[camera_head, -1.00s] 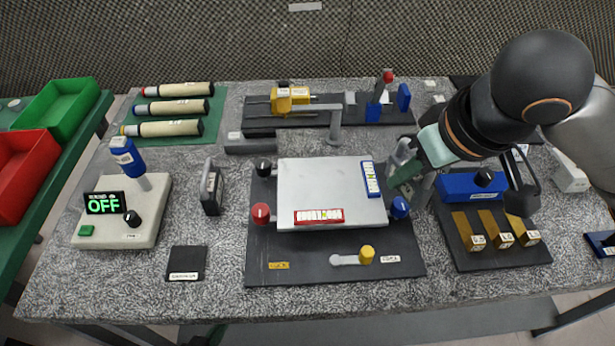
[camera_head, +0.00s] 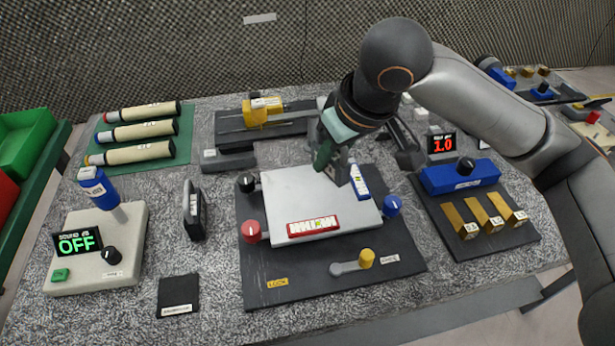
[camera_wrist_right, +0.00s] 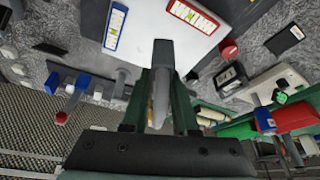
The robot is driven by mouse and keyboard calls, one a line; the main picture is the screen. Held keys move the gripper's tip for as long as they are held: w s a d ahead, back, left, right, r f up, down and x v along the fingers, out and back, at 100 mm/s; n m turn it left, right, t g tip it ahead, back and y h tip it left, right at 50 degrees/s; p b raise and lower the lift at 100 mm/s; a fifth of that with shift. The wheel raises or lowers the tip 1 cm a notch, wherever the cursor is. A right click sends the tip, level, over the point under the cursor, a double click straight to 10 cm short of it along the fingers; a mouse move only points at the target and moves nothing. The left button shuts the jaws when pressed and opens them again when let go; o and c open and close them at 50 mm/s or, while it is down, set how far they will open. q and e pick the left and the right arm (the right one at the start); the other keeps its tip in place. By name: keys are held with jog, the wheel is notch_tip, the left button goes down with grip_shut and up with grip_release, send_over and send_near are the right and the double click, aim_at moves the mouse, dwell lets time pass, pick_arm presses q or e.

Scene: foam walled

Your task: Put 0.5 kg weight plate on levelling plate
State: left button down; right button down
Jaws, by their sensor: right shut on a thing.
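The levelling plate (camera_head: 310,205) is a pale, smooth slab with a red-framed level (camera_head: 313,225) at its front edge and a blue-framed level (camera_head: 358,182) at its right. It also shows in the wrist view (camera_wrist_right: 148,28). My right gripper (camera_head: 328,165) is at the plate's back right edge, with its fingers shut on a grey, narrow-looking piece (camera_wrist_right: 163,60). That piece may be the 0.5 kg weight plate seen edge-on, but no label on it is readable. I cannot tell whether it touches the levelling plate. My left gripper is out of view.
Red (camera_head: 250,231), blue (camera_head: 392,205) and black (camera_head: 246,182) knobs surround the plate, with a yellow-knobbed lever (camera_head: 366,258) in front. A yellow clamp fixture (camera_head: 262,110) stands behind.

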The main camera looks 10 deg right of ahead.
send_over(304, 185)
jog(key=s, duration=0.2)
jog(key=f, duration=0.5)
jog(key=shift+w+d+f+b, duration=0.2)
jog(key=shift+d+f+b, duration=0.05)
jog(key=shift+d+b, duration=0.1)
jog(key=shift+w+a+f, duration=0.1)
jog(key=shift+w+f, duration=0.1)
jog(key=shift+f, duration=1.55)
jog(key=shift+f, duration=0.15)
jog(key=c, duration=0.7)
grip_release()
jog(key=shift+f, duration=0.1)
jog(key=p+v, duration=0.1)
jog(key=v, duration=1.1)
jog(key=shift+r, duration=0.2)
